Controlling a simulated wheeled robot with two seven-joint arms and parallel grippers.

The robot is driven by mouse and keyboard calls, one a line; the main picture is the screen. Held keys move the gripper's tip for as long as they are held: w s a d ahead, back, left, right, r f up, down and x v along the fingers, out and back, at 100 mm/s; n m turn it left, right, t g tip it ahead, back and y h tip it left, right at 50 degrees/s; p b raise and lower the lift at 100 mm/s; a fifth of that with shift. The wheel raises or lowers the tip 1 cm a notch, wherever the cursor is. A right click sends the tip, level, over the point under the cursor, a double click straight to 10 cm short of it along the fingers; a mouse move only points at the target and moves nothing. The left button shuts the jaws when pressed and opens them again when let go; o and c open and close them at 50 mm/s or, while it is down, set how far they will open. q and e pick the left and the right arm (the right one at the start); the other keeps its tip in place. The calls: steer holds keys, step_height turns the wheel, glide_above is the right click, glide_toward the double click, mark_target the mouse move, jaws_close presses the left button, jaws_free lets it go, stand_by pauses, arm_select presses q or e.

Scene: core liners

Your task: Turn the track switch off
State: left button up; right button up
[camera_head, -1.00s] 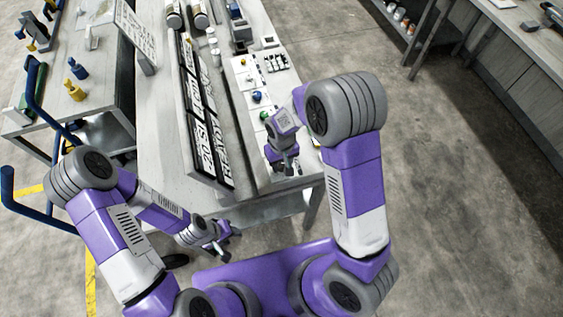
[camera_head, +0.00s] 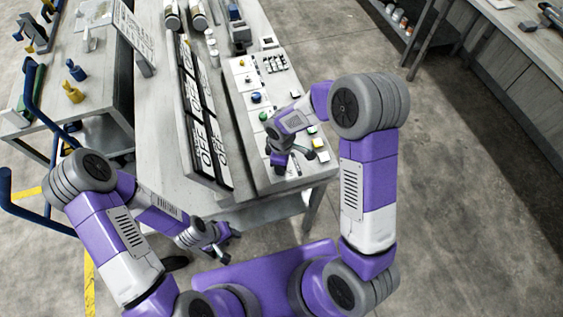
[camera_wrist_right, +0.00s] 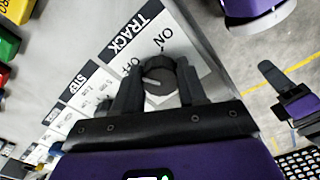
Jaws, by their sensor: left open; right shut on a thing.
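The track switch is a dark round knob (camera_wrist_right: 160,72) on a white plate headed TRACK (camera_wrist_right: 130,35) in the right wrist view. ON is printed above the knob and OFF to its left. My right gripper (camera_wrist_right: 158,80) has its two fingers on either side of the knob, shut on it. Which mark the knob points to is hard to tell. In the head view, the right gripper (camera_head: 290,158) is over the near end of the control panel (camera_head: 246,107) and hides the switch. My left gripper (camera_head: 222,238) is open and empty, low in front of the bench.
Other knobs and buttons line the panel, among them a blue knob (camera_head: 256,97). Black-and-white display boards (camera_head: 205,125) stand along its left. A side table (camera_head: 100,95) with blue and yellow pieces is at left. The floor at right is clear.

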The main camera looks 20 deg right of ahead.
steer(key=shift+d+n, duration=0.1)
steer(key=shift+n, duration=1.3)
steer(key=o, duration=1.1)
steer(key=shift+c, duration=0.2)
step_height(320, 180, up, 8)
steer(key=shift+f+p, duration=0.2)
steer(key=shift+p, duration=0.6)
